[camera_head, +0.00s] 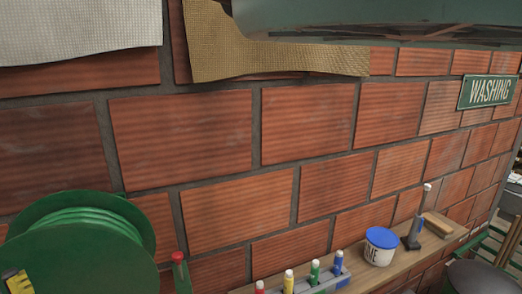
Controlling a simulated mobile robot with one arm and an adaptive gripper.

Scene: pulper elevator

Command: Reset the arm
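Neither my arm nor my gripper can be clearly made out in the head view, so the gripper's opening and anything in it are hidden from me. The view is filled mostly by a red brick wall (180,140).
A green hose reel (85,245) stands at the lower left.

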